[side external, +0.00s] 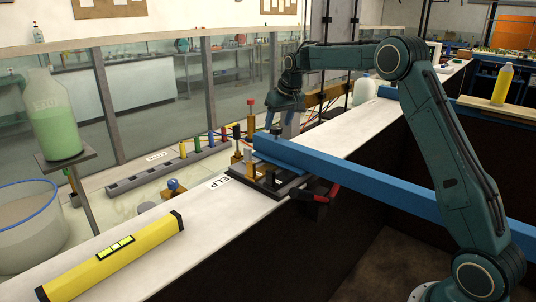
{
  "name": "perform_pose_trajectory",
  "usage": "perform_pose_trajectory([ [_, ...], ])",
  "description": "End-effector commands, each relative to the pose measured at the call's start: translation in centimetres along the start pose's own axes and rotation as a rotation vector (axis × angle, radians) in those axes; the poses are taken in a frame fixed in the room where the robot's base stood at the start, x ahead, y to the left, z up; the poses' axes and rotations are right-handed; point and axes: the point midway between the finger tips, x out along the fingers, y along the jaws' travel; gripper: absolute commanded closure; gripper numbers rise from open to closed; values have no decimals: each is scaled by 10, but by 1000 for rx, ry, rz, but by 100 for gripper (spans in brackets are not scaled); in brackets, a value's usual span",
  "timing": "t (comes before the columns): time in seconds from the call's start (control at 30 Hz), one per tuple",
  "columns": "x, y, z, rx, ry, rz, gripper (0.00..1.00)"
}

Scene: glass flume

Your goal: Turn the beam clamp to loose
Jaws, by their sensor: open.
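A long blue beam (400,193) runs from the white ledge out to the right, passing behind my arm. Its left end rests at a dark clamp-like base (268,184) on the ledge. A red and black lever (322,194) sticks out at the ledge's front edge, just below the beam; it looks like the beam clamp's handle. My gripper (284,122) points down above and behind the beam's left end, up and to the left of the lever and apart from it. It is open. The fingertips are small and partly hard to separate from the background.
A yellow spirit level (108,256) lies on the ledge at the front left. A green-filled bottle (52,115) stands on a small stand. A grey rack with coloured valves (160,174) and brass posts (250,130) stand behind the clamp.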

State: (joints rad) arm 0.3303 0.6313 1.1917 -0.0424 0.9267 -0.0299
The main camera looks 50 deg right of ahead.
Motion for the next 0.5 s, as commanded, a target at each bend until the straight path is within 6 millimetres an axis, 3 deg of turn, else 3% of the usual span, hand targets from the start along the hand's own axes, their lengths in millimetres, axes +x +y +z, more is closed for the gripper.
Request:
perform_pose_trajectory([
  [0.2, 14, 0, 0, 0, 0, 0, 41],
  [0.5, 16, 0, 0, 0, 0, 0, 41],
])
